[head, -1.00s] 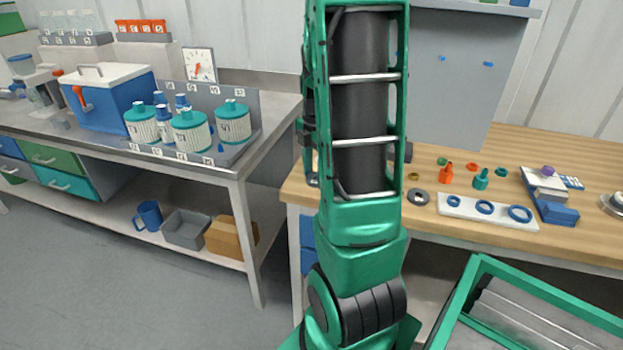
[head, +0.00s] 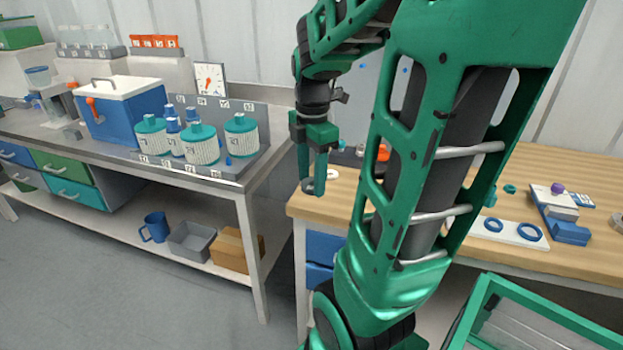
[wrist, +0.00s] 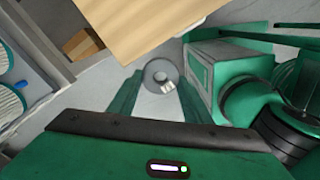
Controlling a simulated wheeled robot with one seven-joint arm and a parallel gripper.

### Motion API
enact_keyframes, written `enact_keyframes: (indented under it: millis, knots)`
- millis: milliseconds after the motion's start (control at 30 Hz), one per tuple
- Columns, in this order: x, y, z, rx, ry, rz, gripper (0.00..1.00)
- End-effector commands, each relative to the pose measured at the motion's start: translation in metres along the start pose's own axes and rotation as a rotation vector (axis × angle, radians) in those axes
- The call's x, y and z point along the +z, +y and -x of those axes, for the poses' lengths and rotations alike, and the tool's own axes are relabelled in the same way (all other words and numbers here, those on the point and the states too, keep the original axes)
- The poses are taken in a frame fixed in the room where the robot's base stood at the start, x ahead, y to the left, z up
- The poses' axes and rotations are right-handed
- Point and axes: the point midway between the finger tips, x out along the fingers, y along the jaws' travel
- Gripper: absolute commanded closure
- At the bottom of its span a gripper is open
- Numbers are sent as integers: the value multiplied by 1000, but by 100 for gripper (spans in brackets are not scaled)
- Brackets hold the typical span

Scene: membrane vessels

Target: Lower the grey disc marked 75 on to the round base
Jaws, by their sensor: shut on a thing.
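My gripper (head: 312,188) hangs fingers-down beside the front left corner of the wooden bench in the head view. It is shut on a grey disc (head: 319,187), seen nearly edge-on there. In the wrist view the disc (wrist: 151,72) shows from above between the fingertips, with a central hole and a small pale label; I cannot read its number. A pale round piece (head: 333,173) lies on the bench just behind the fingers, partly hidden; I cannot tell whether it is the round base.
The wooden bench (head: 560,180) carries a white plate (head: 515,233) with blue rings and a blue block device (head: 570,234). My arm hides the bench's middle. The left metal bench (head: 225,180) holds teal-capped vessels (head: 200,145) and a blue cooler (head: 122,112). A gap separates the benches.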

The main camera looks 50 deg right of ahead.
Motion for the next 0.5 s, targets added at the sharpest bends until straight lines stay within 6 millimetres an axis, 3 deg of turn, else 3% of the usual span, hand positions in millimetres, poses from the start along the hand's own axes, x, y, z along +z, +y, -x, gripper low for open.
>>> enact_keyframes:
  millis: [500]
  knots:
    - [-12, -10, 33, 2, -1, 0, 77]
